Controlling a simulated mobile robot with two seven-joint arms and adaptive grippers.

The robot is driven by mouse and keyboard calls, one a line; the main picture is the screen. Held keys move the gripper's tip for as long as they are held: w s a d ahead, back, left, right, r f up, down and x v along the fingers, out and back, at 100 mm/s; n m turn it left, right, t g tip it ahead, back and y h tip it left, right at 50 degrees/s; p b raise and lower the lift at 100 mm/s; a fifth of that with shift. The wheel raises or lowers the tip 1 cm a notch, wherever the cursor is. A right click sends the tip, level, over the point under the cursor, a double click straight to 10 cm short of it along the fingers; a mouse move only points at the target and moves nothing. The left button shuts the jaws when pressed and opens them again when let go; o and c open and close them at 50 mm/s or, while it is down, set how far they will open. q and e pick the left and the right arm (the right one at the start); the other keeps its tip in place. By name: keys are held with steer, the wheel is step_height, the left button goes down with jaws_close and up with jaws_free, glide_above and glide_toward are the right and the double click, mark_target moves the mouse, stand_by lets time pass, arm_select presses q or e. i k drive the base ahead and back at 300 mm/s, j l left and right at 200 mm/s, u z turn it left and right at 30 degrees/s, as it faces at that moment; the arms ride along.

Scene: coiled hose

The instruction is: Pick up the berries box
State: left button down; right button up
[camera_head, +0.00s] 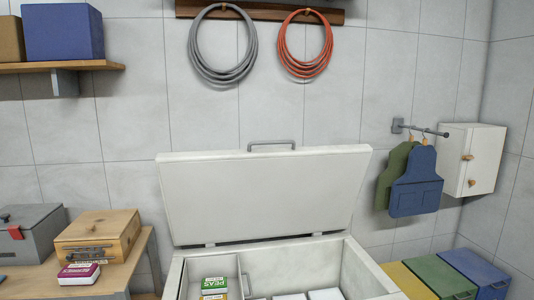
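A green box marked PEAS (214,285) stands in the left compartment of the open white chest (174,283). Another box shows just below it, cut off by the frame's edge. Neither of my grippers is in view.
The chest's lid (264,197) is raised. Pale flat items (325,294) lie in its right compartment. A wooden box (97,237) and a grey toolbox (32,234) stand on the table (142,256). Yellow, green and blue bins (474,272) stand at the right. Two coiled hoses hang above.

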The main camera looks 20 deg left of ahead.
mark_target(75, 275)
steer(key=u, duration=2.05)
